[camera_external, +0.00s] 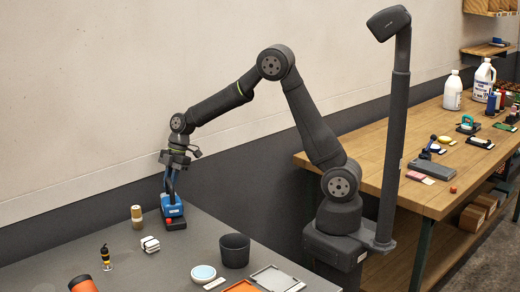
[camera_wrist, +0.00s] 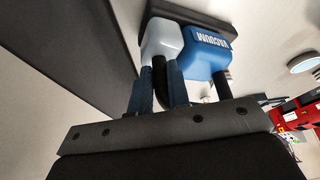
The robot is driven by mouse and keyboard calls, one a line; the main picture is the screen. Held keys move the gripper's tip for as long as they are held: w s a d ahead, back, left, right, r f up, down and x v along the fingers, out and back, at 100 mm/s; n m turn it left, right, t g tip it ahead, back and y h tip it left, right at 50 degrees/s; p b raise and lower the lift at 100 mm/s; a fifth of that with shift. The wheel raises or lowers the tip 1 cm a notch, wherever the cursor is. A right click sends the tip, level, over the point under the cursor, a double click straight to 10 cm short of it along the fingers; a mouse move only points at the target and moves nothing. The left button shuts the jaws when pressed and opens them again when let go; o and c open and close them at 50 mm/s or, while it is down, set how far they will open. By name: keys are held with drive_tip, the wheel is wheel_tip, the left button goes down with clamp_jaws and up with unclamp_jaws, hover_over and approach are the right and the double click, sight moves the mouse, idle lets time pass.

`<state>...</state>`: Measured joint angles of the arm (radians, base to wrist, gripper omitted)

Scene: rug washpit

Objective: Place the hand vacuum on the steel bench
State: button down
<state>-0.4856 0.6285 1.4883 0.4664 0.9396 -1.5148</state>
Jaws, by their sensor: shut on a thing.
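The blue hand vacuum (camera_external: 173,211) is upright at the back of the grey bench top (camera_external: 180,248), which looks like the steel bench. My gripper (camera_external: 170,183) points down from above and is shut on the vacuum's upper part. In the wrist view the vacuum (camera_wrist: 208,50) shows a blue body with white lettering, a pale grey section and a dark base. The fingers (camera_wrist: 160,92) close around its dark handle. The vacuum's base looks at or very near the bench surface; I cannot tell whether it touches.
A dark cup (camera_external: 234,250) and a round light-blue-topped dish (camera_external: 203,273) are to the right and front. A wooden bench (camera_external: 385,160) with bottles is at the right.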

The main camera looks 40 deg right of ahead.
drive_tip(key=c, duration=1.4)
unclamp_jaws()
drive_tip(key=shift+o, duration=0.2)
drive_tip(key=v, duration=1.2)
drive_tip(key=shift+a, duration=0.1)
drive_tip(key=x, duration=1.1)
drive_tip(key=shift+f, duration=0.3)
drive_tip(key=shift+a, duration=0.15)
drive_tip(key=shift+r, duration=1.15)
